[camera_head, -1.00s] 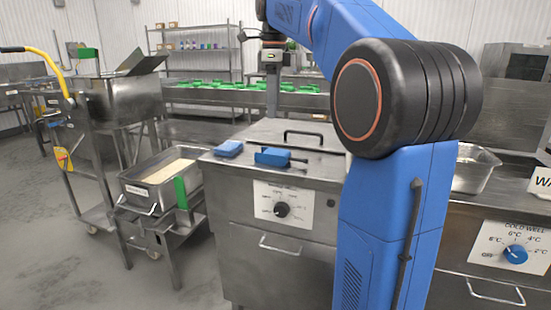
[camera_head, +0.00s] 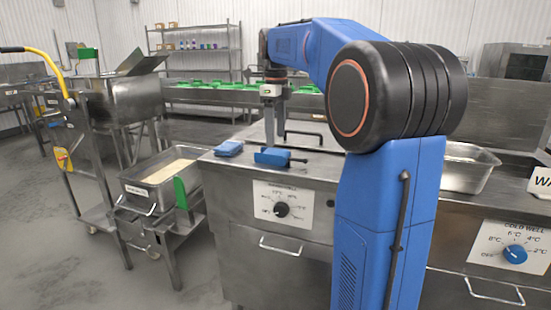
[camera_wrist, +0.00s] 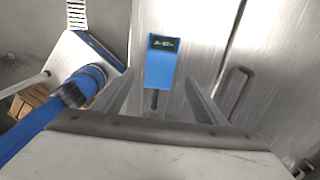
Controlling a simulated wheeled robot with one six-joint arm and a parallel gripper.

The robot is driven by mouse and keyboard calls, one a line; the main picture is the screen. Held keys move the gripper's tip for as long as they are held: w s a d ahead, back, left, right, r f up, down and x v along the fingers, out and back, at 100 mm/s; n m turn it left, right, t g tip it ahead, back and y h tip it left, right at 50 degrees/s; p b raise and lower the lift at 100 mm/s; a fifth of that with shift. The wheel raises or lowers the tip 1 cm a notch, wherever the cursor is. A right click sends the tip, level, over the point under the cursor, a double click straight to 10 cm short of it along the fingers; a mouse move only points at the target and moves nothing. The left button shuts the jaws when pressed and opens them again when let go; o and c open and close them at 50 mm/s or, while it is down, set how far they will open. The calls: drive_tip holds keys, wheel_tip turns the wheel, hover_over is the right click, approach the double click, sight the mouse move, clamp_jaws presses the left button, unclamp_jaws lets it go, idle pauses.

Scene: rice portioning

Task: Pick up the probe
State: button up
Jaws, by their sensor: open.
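The probe (camera_head: 272,157) is a blue block with a thin dark stem, lying on the steel counter top near its front edge, the stem toward the right. In the wrist view the probe (camera_wrist: 160,66) shows a small dark display with green characters at its far end. Its stem runs toward my gripper and lies between the fingers. My gripper (camera_head: 275,140) points down just above and behind the probe. In the wrist view its two fingers (camera_wrist: 160,88) are spread either side of the probe, with nothing between them held.
A blue flat block (camera_head: 229,148) lies left of the probe. A black handle (camera_head: 304,134) stands up from the counter lid behind it, and shows right of my fingers in the wrist view (camera_wrist: 235,88). A rice pan (camera_head: 165,175) stands lower at left.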

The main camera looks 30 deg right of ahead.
sight(275, 151)
drive_tip(key=shift+f, duration=3.2)
drive_tip(key=c, duration=1.1)
